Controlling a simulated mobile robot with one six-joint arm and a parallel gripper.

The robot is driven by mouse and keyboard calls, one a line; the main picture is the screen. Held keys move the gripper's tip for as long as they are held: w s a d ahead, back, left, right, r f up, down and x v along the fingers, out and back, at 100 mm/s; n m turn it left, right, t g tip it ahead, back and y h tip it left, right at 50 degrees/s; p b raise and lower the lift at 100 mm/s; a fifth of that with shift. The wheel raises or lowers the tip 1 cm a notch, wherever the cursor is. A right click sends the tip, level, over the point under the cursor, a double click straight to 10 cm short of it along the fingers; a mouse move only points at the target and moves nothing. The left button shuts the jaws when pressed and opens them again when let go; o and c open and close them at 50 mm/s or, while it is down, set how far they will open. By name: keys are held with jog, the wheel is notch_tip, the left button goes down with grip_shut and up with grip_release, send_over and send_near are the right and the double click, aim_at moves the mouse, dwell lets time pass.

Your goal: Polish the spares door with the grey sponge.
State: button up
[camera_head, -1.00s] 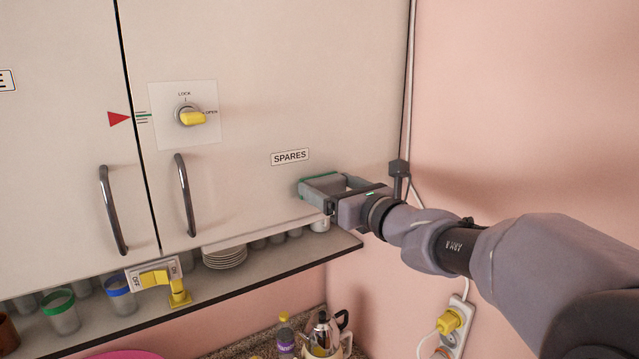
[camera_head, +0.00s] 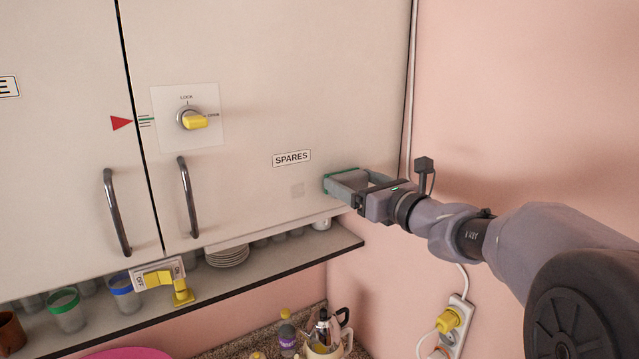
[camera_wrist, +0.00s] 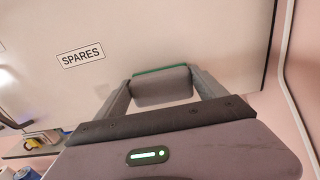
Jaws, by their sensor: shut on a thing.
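The spares door (camera_head: 290,80) is the cream right-hand cabinet door, closed, with a SPARES label (camera_head: 291,158) and a dark bar handle (camera_head: 188,197). A faint greyish square patch (camera_head: 297,190) shows below the label. My gripper (camera_head: 334,184) is at the door's lower right, right of the patch. In the wrist view it is shut on the grey sponge (camera_wrist: 162,88), which has a green strip along its far edge. The green side faces the door. The sponge is at or very near the door surface; I cannot tell whether it touches.
A yellow lock knob (camera_head: 193,121) sits on the door's upper left. Below, a shelf (camera_head: 300,262) holds plates (camera_head: 227,256) and cups. A yellow switch (camera_head: 160,280) is on its front edge. A pink wall and a pipe (camera_head: 409,90) stand right of the door.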

jog(key=shift+w+d, duration=0.25)
jog(key=shift+d, duration=0.1)
jog(key=shift+a, duration=0.1)
jog(key=shift+s+a+f+b, duration=0.1)
jog(key=shift+s+a+b, duration=0.3)
jog(key=shift+a, duration=0.1)
jog(key=shift+s+a+b, duration=0.3)
jog(key=shift+s+a, duration=0.15)
jog(key=shift+a, duration=0.25)
jog(key=shift+s+a+b, duration=0.3)
jog(key=shift+s+a, duration=0.15)
jog(key=shift+a, duration=0.2)
jog(key=shift+s+a+b, duration=0.5)
jog(key=shift+s+a, duration=0.15)
jog(key=shift+a, duration=0.3)
jog(key=shift+s+a+b, duration=0.5)
jog(key=shift+s+a, duration=0.1)
jog(key=shift+a, duration=0.3)
